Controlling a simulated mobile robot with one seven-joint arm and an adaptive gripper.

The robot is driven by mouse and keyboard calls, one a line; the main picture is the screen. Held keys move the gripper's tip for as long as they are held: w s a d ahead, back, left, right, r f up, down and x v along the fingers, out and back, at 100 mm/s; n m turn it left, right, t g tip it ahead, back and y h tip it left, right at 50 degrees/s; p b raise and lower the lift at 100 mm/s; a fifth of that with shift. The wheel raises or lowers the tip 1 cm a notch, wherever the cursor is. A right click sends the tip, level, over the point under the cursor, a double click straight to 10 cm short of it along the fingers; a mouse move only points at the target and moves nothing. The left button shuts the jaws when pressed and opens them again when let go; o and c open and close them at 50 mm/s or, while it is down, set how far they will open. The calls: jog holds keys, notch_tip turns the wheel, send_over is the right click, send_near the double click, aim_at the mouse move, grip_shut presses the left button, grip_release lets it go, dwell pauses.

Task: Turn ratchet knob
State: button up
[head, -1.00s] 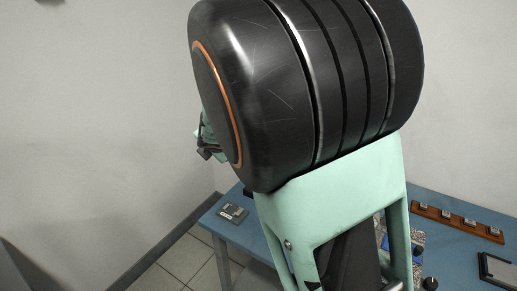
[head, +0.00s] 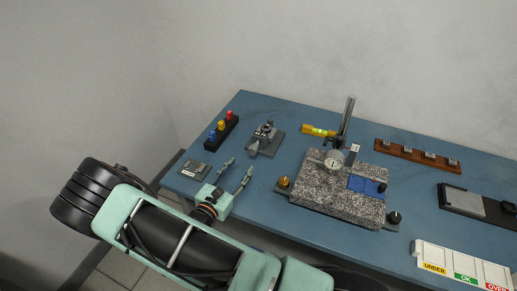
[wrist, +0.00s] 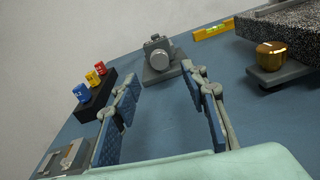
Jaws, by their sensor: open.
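A small grey device on a dark base (head: 264,138), which looks like a micrometer in a stand, sits on the blue table. In the wrist view its round grey knob (wrist: 161,57) faces my gripper, and I take this for the ratchet knob. My gripper (head: 240,165) is open and empty over the table's near left part, short of the device and apart from it. In the wrist view the two blue-padded fingers (wrist: 160,76) stand wide apart, with the knob beyond their tips and between them.
A black rack with red, yellow and blue pieces (head: 222,131) stands left of the device. A small grey block (head: 195,169) lies near the left edge. A speckled granite plate (head: 325,200) with a brass knob (head: 284,182) and dial gauge stands right. A yellow level (head: 318,131) lies behind.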

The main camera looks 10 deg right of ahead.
aim_at(251, 152)
jog(key=shift+s+f+n+t, duration=0.15)
jog(key=shift+f+n+t, duration=0.15)
jog(key=shift+f+t, duration=0.15)
jog(key=p+x, duration=0.1)
jog(key=x, duration=1)
jog(key=shift+p, duration=0.4)
jog(key=shift+s+a, duration=0.1)
grip_shut()
